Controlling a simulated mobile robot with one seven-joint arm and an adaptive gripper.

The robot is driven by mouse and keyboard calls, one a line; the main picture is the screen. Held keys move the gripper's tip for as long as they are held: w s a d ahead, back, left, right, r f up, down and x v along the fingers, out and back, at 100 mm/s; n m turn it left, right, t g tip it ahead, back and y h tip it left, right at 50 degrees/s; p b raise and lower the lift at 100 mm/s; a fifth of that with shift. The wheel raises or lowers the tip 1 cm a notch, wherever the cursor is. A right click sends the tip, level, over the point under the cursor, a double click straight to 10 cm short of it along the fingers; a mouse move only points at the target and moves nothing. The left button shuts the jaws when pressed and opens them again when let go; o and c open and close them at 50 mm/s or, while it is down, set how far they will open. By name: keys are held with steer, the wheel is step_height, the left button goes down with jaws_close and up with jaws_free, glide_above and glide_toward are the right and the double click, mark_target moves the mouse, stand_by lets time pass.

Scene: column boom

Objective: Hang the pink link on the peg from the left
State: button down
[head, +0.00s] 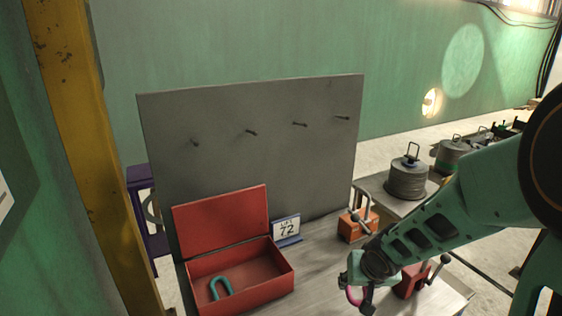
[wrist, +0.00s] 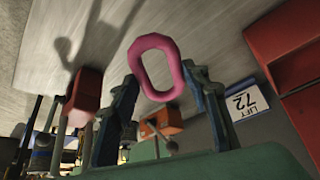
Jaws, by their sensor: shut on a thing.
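The pink link (wrist: 136,67) is an oval ring held between the two fingers of my gripper (wrist: 160,74) in the wrist view. In the head view, my gripper (head: 361,292) is low at the right, over the front of the bench, and the pink link (head: 353,297) is partly hidden by it. The grey upright board (head: 240,170) stands at the back with a row of several dark pegs. The leftmost peg (head: 195,142) is bare and stands above the red box's lid. My gripper is well to the right of and lower than this peg.
An open red box (head: 250,291) holding a teal U-shaped piece (head: 219,289) stands on the bench at left. A "LIFT 72" sign (head: 287,229) and an orange block with a clamp (head: 355,226) stand near the board. A red block (head: 411,281) is beside my gripper.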

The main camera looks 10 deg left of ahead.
steer(key=w+a+r+n+t+y+b, duration=0.5)
steer(key=w+a+r+t+y+b, duration=0.2)
steer(key=w+a+r, duration=0.6)
steer(key=a+r+n+t+y+b, duration=0.1)
steer(key=a+r+n+y+b, duration=0.15)
steer(key=a+r+y, duration=0.4)
steer(key=a+r+n+y+b, duration=0.2)
steer(key=a+r+y+b, duration=0.15)
steer(key=r, duration=0.55)
steer(key=shift+w+a+f+p, duration=0.35)
steer(key=shift+w+a, duration=0.75)
steer(key=shift+w, duration=0.3)
steer(key=shift+w+a+f+p, duration=0.4)
steer(key=shift+w+a, duration=0.7)
steer(key=shift+w, duration=0.25)
steer(key=shift+w+a+f+p, duration=0.35)
steer(key=shift+w+a, duration=0.75)
steer(key=shift+w, duration=0.3)
